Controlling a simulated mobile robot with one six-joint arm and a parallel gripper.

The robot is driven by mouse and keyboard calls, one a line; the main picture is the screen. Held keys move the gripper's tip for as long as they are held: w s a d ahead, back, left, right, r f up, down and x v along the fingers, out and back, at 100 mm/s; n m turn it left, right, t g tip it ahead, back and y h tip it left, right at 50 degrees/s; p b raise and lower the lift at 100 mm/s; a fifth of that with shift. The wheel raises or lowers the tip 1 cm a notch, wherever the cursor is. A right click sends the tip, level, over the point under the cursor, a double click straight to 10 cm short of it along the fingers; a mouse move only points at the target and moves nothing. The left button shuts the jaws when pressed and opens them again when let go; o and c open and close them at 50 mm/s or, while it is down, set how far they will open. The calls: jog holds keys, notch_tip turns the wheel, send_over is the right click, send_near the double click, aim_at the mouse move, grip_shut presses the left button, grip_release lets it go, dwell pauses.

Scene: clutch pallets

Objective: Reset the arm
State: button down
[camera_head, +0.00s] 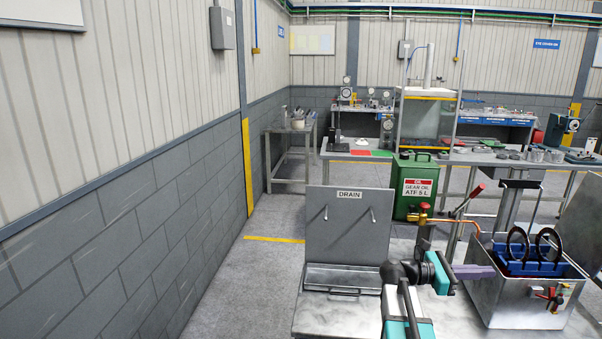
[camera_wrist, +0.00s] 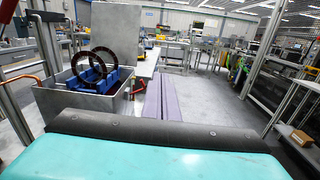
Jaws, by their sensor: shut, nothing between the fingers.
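My arm, teal and black, rises from the bottom of the head view, and my gripper (camera_head: 492,271) points right toward a metal tank. The gripper's two long purple-grey fingers lie together and hold nothing; they also show in the wrist view (camera_wrist: 161,99). In the head view the fingertips are close to the left wall of the tank (camera_head: 515,306); I cannot tell whether they touch it. The tank holds a blue rack (camera_head: 530,267) with two dark rings (camera_head: 518,244) standing in it. The tank also shows in the wrist view (camera_wrist: 80,103), left of the fingers.
A drain station with an upright panel (camera_head: 347,230) stands left of my arm. A green oil can (camera_head: 414,187) and a copper pipe with a red-handled lever (camera_head: 474,191) stand behind it. The floor at left (camera_head: 245,275) is clear beside the grey wall.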

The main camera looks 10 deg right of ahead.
jog(key=s+a+f+n+t+y+b, duration=0.15)
jog(key=a+f, duration=0.55)
jog(key=f, duration=0.7)
jog(key=s+a+f+y+b, duration=0.1)
jog(key=s+a+f+y, duration=0.15)
jog(key=a+f, duration=0.75)
jog(key=s+a+f+n+t+y+b, duration=0.1)
jog(key=s+a+f+y, duration=0.15)
jog(key=f, duration=1.45)
jog(key=s+a+f+m+g+y+b, duration=0.25)
jog(key=s+a+f+m+y, duration=0.35)
jog(key=s+a+f, duration=1.05)
jog(key=s+a+f+m+y+p, duration=0.1)
jog(key=a+f+m+y, duration=0.3)
jog(key=a+m, duration=0.5)
jog(key=shift+s+a+m+g+y, duration=0.25)
jog(key=shift+s+m+g+y, duration=0.2)
jog(key=shift+s+m, duration=0.4)
jog(key=shift+w, duration=0.15)
